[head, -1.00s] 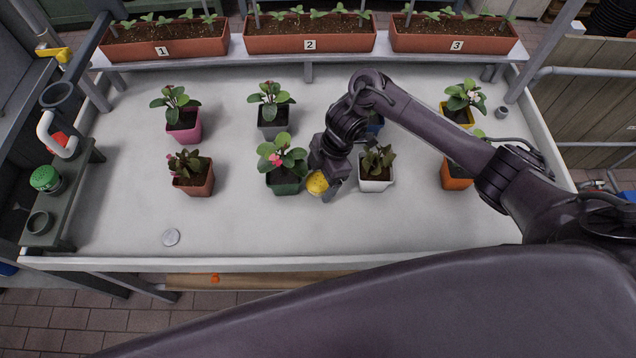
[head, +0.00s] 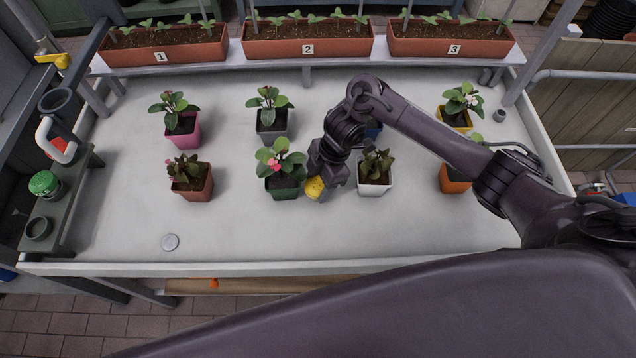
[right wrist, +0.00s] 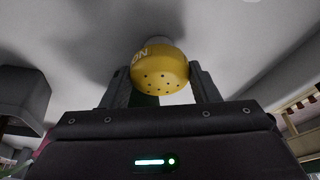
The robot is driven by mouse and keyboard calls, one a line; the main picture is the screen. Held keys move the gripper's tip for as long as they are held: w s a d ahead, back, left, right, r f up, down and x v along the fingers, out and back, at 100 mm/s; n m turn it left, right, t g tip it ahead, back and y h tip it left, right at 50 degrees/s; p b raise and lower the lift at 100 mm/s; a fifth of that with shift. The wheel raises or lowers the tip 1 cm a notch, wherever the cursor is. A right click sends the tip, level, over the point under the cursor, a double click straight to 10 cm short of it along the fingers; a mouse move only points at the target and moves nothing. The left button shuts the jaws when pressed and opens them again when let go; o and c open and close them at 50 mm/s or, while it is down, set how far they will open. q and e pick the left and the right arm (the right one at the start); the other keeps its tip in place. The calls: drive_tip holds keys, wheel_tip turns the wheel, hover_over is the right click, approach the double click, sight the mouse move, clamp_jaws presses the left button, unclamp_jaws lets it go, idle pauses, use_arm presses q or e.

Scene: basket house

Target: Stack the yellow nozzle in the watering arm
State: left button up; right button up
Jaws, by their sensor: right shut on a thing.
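The yellow nozzle (head: 314,188) is a round cap with small holes in its face. It is between the fingers of my right gripper (head: 325,186), low over the white table between the green pot and the white pot. In the right wrist view the nozzle (right wrist: 160,68) sits between both fingertips, holes towards the camera, and the gripper (right wrist: 165,85) is shut on it. I cannot tell whether it touches the table. My left gripper is not in view. I cannot tell for sure which part is the watering arm; a grey pipe with a yellow handle (head: 52,61) stands at the upper left.
A green pot (head: 283,193) and a white pot (head: 375,188) flank the gripper closely. More potted plants stand around the white table (head: 240,225). A shelf (head: 62,215) with a green-lidded jar (head: 44,184) is at the left. The front of the table is mostly clear.

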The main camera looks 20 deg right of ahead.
sight(319, 183)
wheel_tip(319, 183, up, 20)
drive_tip(key=p, duration=0.4)
drive_tip(key=shift+p, duration=0.3)
